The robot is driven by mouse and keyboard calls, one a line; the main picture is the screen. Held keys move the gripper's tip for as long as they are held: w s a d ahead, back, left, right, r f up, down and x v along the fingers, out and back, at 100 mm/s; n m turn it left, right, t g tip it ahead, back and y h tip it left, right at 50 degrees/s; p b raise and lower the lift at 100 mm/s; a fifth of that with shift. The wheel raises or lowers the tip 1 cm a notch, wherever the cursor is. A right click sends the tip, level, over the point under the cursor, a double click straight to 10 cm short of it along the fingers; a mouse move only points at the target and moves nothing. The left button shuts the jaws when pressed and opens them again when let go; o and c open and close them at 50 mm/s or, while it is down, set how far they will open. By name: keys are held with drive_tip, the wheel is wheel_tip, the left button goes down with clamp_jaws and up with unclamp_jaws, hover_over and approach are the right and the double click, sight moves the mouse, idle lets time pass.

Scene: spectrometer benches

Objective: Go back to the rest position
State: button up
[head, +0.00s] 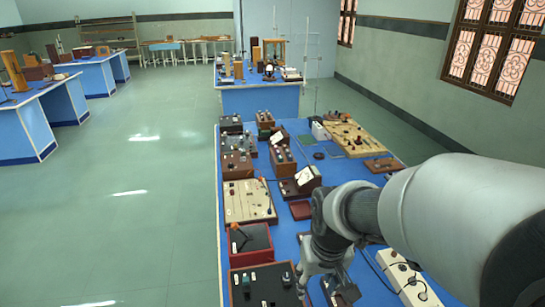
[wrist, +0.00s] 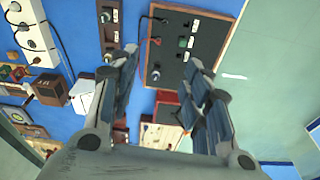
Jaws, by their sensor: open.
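My gripper (head: 322,280) is at the lower middle of the head view, over the near part of the blue bench (head: 384,292). It also shows in the wrist view (wrist: 163,68), where its two fingers stand apart with nothing between them. Beyond the fingers is a dark panel box (wrist: 190,45) with knobs and sockets. A dark box with knobs (head: 262,284) is also at the bottom of the head view, left of my gripper. My arm comes in from the lower right and hides part of the bench.
A white power strip (head: 405,277) lies right of my gripper. A red-sided box (head: 250,243) and a cream board (head: 248,201) stand along the bench's left side. A second blue bench (head: 260,100) is behind. The green floor (head: 150,220) at left is clear.

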drive_tip(key=s+d+r+t+b, duration=0.1)
drive_tip(key=s+d+r, duration=0.1)
drive_tip(key=s, duration=0.6)
drive_tip(key=s+d+r+m+t+b, duration=0.1)
drive_tip(key=s+r, duration=0.3)
drive_tip(key=s, duration=0.4)
drive_tip(key=shift+d+r+t+b, duration=0.15)
drive_tip(key=shift+d+t+b, duration=0.15)
drive_tip(key=shift+d+b, duration=0.4)
